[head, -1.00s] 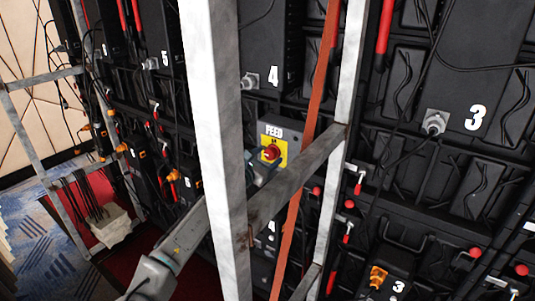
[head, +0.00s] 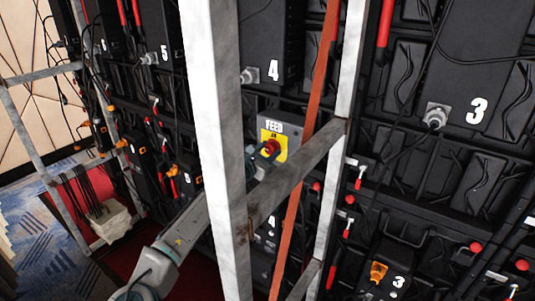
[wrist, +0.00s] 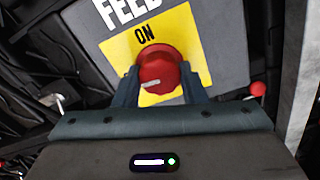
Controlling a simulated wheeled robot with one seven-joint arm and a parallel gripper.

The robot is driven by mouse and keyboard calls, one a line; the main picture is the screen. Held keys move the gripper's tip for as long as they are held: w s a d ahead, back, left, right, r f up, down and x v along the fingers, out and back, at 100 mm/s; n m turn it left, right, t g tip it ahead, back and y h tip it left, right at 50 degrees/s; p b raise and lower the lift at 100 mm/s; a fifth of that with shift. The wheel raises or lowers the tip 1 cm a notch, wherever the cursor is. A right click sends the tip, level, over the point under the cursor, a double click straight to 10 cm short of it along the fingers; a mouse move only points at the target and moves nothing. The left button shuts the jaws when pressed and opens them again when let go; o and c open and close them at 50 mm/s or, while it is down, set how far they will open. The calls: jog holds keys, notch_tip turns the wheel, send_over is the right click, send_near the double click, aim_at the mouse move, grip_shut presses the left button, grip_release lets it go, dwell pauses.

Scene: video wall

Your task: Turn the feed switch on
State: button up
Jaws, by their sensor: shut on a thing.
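The feed switch is a red rotary knob (wrist: 157,72) on a yellow plate (wrist: 200,62) marked ON, mounted on a grey box labelled FEED (head: 273,127). In the head view the red knob (head: 271,147) shows behind the metal frame. My gripper (wrist: 158,88) is shut on the knob, with one dark finger on each side of it in the wrist view. A pale mark on the knob points to the left and slightly down in that view, not at the word ON above. In the head view my gripper (head: 257,160) is partly hidden by the frame.
A grey metal upright (head: 217,150) and a slanting crossbar (head: 297,173) stand close in front of the switch and my arm. An orange strap (head: 311,110) runs beside it. Black numbered panels (head: 470,65) with cables fill the wall behind.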

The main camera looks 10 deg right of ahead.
jog(key=m+b, duration=0.3)
jog(key=b, duration=0.1)
jog(key=shift+f+m+b, duration=0.2)
jog(key=shift+m+b, duration=0.15)
jog(key=shift+m, duration=0.05)
jog(key=m+b, duration=0.5)
jog(key=b, duration=0.1)
jog(key=m+b, duration=0.4)
jog(key=m, duration=0.1)
jog(key=shift+b, duration=0.3)
jog(key=shift+r+m+b, duration=0.25)
jog(key=shift+m+b, duration=1.3)
jog(key=shift+m, duration=0.15)
jog(key=o, duration=1)
jog(key=shift+a, duration=0.1)
jog(key=b+v, duration=0.1)
jog(key=v, duration=1.2)
jog(key=shift+s+a, duration=0.25)
jog(key=shift+s, duration=0.05)
